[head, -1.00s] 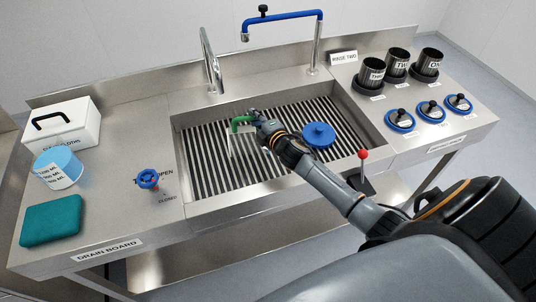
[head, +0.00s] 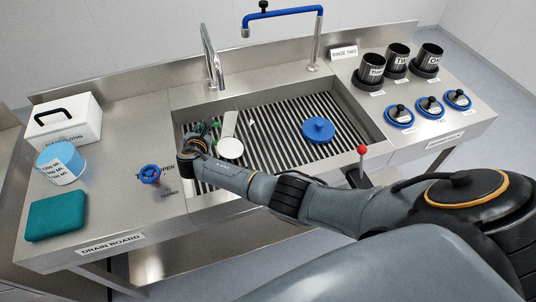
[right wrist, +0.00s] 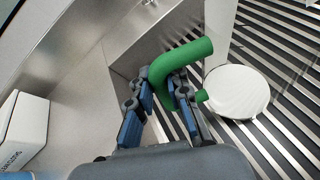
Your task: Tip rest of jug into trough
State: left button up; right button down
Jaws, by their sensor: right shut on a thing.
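The white jug (head: 230,122) is tilted over the trough (head: 290,172), a steel basin with a dark slatted floor. A round white end of the jug faces the camera in the head view. My right gripper (head: 203,135) is at the trough's left side, shut on the jug's green handle. The right wrist view shows the handle (right wrist: 181,58) between the gripper's fingers (right wrist: 161,90), with the round white end (right wrist: 238,92) to the right. Whether liquid is inside or flowing cannot be seen. My left gripper is not in view.
A blue round lid-like piece (head: 318,130) lies on the slats. A steel tap (head: 211,65) and a blue-armed tap (head: 285,15) stand behind. A red-knobbed lever (head: 362,150) stands at front right.

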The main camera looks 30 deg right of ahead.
jog(key=shift+n+h, duration=0.7)
jog(key=shift+n, duration=0.1)
jog(key=f+b, duration=0.1)
jog(key=a+f+b, duration=0.1)
jog(key=w+a+f+b, duration=0.1)
jog(key=b, duration=0.1)
jog(key=shift+f, duration=0.35)
jog(key=shift+r, duration=0.15)
jog(key=shift+s+d+r+p, duration=0.1)
jog(key=shift+s+r+p, duration=0.05)
jog(key=shift+r+p, duration=0.4)
notch_tip(320, 180, up, 2)
jog(key=shift+r+p, duration=0.2)
jog(key=shift+p, duration=1.05)
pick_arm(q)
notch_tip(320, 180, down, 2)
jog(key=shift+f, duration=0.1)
pick_arm(e)
jog(key=shift+f, duration=0.2)
